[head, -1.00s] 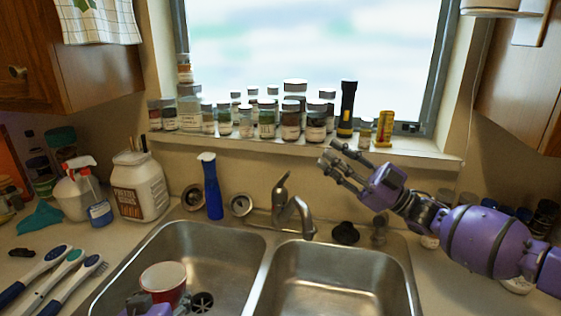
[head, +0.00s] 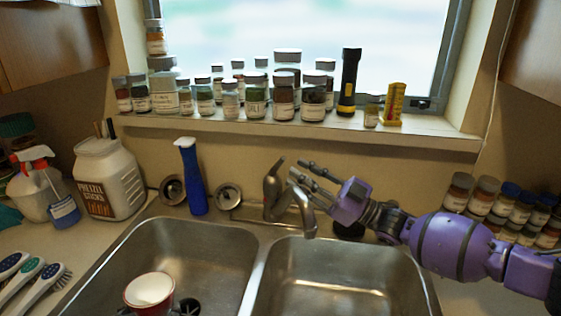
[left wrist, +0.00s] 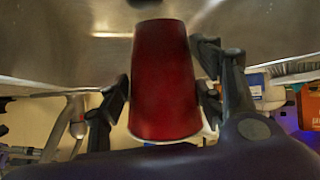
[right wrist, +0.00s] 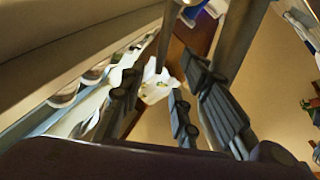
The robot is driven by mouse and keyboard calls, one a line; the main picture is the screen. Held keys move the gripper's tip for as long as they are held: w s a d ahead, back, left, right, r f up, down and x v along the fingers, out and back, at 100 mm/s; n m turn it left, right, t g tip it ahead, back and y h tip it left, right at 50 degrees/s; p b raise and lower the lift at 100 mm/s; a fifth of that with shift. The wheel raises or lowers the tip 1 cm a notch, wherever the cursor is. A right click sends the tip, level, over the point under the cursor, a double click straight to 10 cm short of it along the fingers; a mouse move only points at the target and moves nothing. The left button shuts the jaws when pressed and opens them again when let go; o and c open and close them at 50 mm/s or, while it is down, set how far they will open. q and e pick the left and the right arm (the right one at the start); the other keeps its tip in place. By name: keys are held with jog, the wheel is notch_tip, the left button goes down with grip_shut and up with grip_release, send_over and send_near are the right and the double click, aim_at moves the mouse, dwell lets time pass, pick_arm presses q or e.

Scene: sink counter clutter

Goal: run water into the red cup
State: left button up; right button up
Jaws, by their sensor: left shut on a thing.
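The red cup (head: 143,310) has a white inside and is low in the left basin (head: 205,262), its mouth facing up. In the left wrist view the cup's red side (left wrist: 164,80) is between the fingers of my left gripper (left wrist: 165,95), which is shut on it. The steel faucet (head: 303,212) stands behind the divider, its spout over the right basin. Its lever (head: 272,185) points up. My right gripper (head: 303,175) is open and empty, with its fingertips just right of the lever. I see no running water.
The right basin (head: 340,275) is empty. A blue bottle (head: 190,180) and a pretzel jar (head: 108,180) stand behind the left basin. Several spice jars and a flashlight (head: 349,80) line the windowsill (head: 420,133). More jars (head: 480,197) stand at the right.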

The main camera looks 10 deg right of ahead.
aim_at(281, 160)
pick_arm(q)
jog(key=shift+f, duration=0.55)
pick_arm(e)
jog(key=x, duration=0.6)
jog(key=shift+w+a, duration=0.2)
jog(key=shift+w, duration=0.05)
grip_shut()
